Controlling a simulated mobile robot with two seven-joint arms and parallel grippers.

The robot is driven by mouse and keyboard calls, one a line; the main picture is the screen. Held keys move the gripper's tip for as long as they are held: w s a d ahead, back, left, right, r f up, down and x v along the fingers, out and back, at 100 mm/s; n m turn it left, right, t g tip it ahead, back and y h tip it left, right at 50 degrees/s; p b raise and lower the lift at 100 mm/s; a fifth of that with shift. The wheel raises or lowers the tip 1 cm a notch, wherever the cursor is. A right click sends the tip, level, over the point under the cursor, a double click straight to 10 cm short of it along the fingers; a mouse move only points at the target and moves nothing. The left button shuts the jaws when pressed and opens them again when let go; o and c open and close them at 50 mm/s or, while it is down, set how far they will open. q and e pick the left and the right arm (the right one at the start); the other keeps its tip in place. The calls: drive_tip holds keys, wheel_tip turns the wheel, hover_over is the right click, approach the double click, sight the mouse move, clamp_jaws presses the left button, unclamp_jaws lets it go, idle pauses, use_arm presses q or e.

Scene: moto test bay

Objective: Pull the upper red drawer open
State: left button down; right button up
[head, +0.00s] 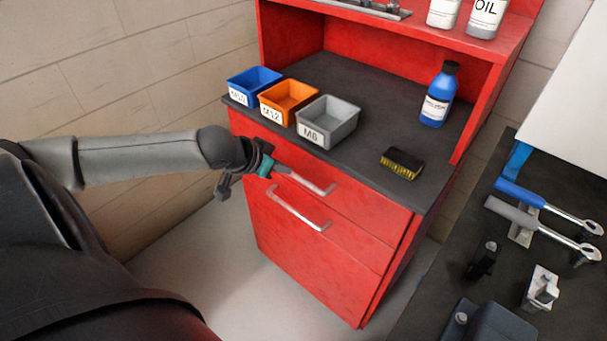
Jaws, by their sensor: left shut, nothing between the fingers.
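The red cabinet has an upper red drawer (360,206) just below the dark worktop, and it looks closed, with its front about flush with the cabinet. Its silver bar handle (312,186) runs across the front. My left gripper (270,167) comes in from the left and is shut with nothing held. Its fingertips are at the left end of the upper handle and hide that end; I cannot tell whether they touch it. My right gripper is not in view.
A lower red front (310,258) has its own handle (300,212). On the worktop stand blue (239,98), orange (278,106) and grey (315,133) bins, a brush (402,162) and a blue bottle (437,100). A dark bench (425,311) with tools is at right. Floor before the cabinet is clear.

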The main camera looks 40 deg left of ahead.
use_arm(q)
drive_tip(key=b, duration=0.4)
approach(313, 177)
drive_tip(key=shift+x, duration=2.3)
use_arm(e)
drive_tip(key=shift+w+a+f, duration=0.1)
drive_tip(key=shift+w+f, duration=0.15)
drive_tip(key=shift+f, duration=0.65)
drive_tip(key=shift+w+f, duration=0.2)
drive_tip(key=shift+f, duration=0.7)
use_arm(q)
drive_tip(key=shift+a+r+p, duration=0.1)
drive_tip(key=shift+r+p, duration=0.05)
drive_tip(key=shift+p, duration=0.15)
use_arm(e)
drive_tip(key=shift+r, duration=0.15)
